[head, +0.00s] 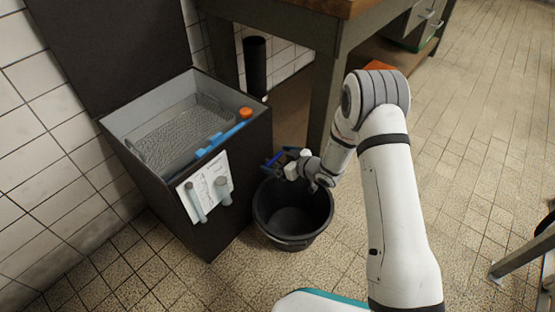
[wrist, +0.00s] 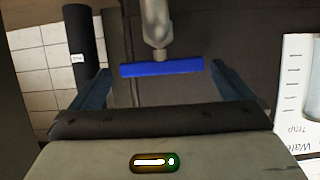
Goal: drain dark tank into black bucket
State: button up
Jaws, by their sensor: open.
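The dark tank (head: 205,222) stands at left with its lid raised, its grey inside showing and what may be clear liquid in it. The black bucket (head: 265,225) stands on the floor beside it, below my gripper, and looks empty. My gripper (head: 277,160) is open at the tank's right side, above the bucket. In the wrist view a blue bar handle (wrist: 162,68) on a metal stem (wrist: 155,25) lies crosswise between the open fingers (wrist: 160,80), with a small gap at each end. The outlet below the handle cannot be made out.
A blue tool with an orange end (head: 222,138) lies across the tank's rim. A workbench (head: 325,40) stands behind, with a black cylinder (head: 255,65) by the wall.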

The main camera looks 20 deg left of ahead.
jog(key=shift+c, duration=0.3)
jog(key=c, duration=0.8)
jog(key=shift+a+r, duration=0.1)
jog(key=shift+a, duration=0.1)
jog(key=shift+c, duration=0.2)
jog(key=shift+w+d, duration=0.1)
jog(key=shift+d, duration=0.15)
jog(key=shift+w+d+n+g+p, duration=0.15)
jog(key=shift+w+n+g+p, duration=0.05)
jog(key=shift+n+g+p, duration=0.55)
jog(key=shift+w+n+g+y+p, duration=0.25)
jog(key=shift+n+g+p, duration=0.3)
jog(key=shift+n+g, duration=0.6)
jog(key=shift+w+n+g+y+p, duration=0.2)
jog(key=shift+n+g+p, duration=0.3)
jog(key=shift+n+g, duration=0.55)
jog(key=shift+g, duration=0.35)
